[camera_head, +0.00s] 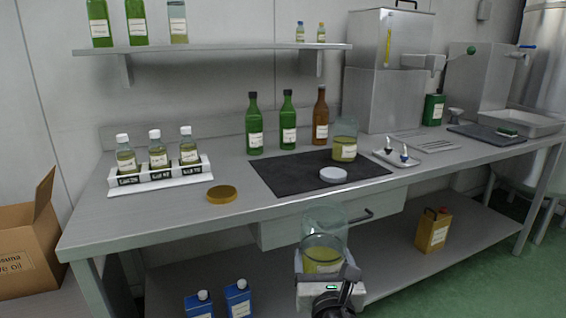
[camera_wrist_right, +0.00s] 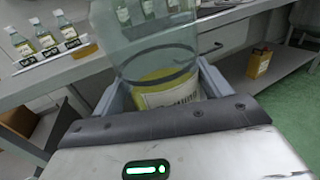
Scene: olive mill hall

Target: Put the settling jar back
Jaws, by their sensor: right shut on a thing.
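A clear glass jar (camera_head: 324,240) with yellow-green oil in its lower part and a pale label is held by my right gripper (camera_head: 323,272), in front of the bench's front edge. It is open at the top and looks upright in the head view. In the right wrist view the jar (camera_wrist_right: 160,62) sits between the two grey fingers of the right gripper (camera_wrist_right: 166,92), which is shut on it. A similar jar (camera_head: 345,148) with oil stands at the back right of the dark mat (camera_head: 285,177). The labels are too small to read. My left gripper is not in view.
A white lid (camera_head: 333,174) lies on the mat and a golden lid (camera_head: 222,194) left of it. A white rack (camera_head: 202,175) holds three small bottles. Several tall bottles (camera_head: 288,120) stand behind the mat. A small tray (camera_head: 397,158) lies right. The bench's front left is clear.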

